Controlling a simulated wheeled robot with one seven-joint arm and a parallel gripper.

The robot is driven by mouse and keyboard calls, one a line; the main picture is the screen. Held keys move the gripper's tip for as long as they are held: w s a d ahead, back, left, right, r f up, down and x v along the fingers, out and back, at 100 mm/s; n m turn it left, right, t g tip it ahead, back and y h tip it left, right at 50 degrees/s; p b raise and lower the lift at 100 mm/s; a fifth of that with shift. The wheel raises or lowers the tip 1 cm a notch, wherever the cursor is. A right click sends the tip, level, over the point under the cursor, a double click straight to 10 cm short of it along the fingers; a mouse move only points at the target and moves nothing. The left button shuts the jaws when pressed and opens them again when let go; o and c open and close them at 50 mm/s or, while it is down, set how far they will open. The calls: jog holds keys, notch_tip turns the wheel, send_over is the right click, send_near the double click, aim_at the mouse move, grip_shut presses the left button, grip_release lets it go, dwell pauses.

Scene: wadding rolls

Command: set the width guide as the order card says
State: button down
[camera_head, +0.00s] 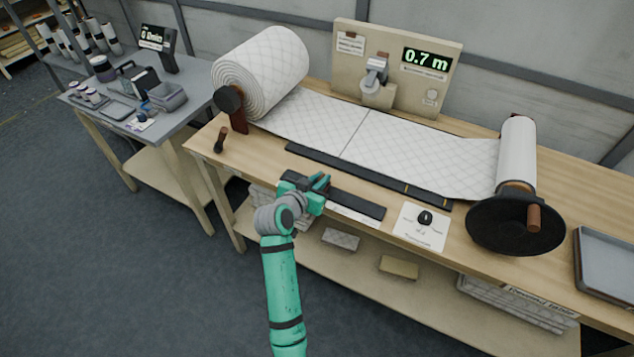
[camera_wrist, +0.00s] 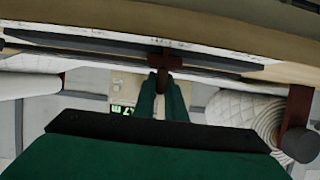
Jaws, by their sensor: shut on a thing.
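My gripper (camera_head: 320,183) is at the front edge of the bench, over the left end of a short dark rail (camera_head: 352,202). In the wrist view its green fingers (camera_wrist: 167,86) are shut on a small dark red-brown piece (camera_wrist: 166,62) on the rail, which looks like the width guide's grip. The fingers hide part of it.
The back board's display (camera_head: 427,60) reads 0.7 m. A large wadding roll (camera_head: 262,72) stands left. A narrower roll (camera_head: 517,150) with a black crank wheel (camera_head: 512,226) stands right. A grey tray (camera_head: 606,262) is far right.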

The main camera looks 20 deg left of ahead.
jog(key=shift+a, duration=0.3)
jog(key=c, duration=1.8)
grip_release()
jog(key=shift+d, duration=0.1)
jog(key=shift+s, duration=0.1)
jog(key=v, duration=1)
jog(key=shift+s+r, duration=0.25)
jog(key=shift+s, duration=0.05)
jog(key=shift+f, duration=0.1)
